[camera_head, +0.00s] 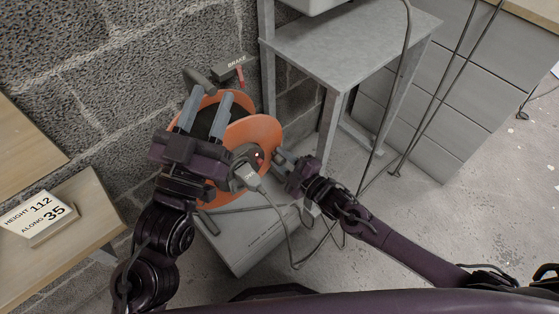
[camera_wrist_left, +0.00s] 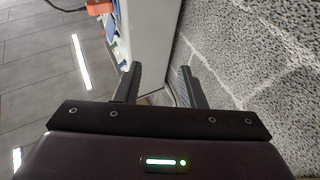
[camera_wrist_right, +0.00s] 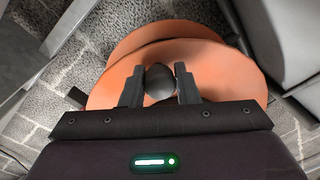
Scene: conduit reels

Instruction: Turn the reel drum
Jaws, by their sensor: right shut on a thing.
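The reel has two orange flanges (camera_head: 253,133) with a dark drum (camera_head: 207,122) between them, close to the block wall. The flanges also show in the right wrist view (camera_wrist_right: 220,68). My right gripper (camera_head: 277,157) is at the near flange's face, shut on a dark rounded knob (camera_wrist_right: 159,82); in the head view the jaws mostly hide the knob. My left gripper (camera_head: 208,98) is open, its fingers apart and overlapping the reel in the head view. The left wrist view shows nothing between those fingers (camera_wrist_left: 160,88). A box marked BRAKE (camera_head: 235,66) with a red lever (camera_head: 240,78) is behind the reel.
A grey metal stand (camera_head: 335,45) is right of the reel. A pale base (camera_head: 250,240) lies below it. A grey connector (camera_head: 246,177) has a cable hanging from it. A sign reading HEIGHT 112, ALONG 35 (camera_head: 40,218) is on a wooden shelf at left. Floor is clear at lower right.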

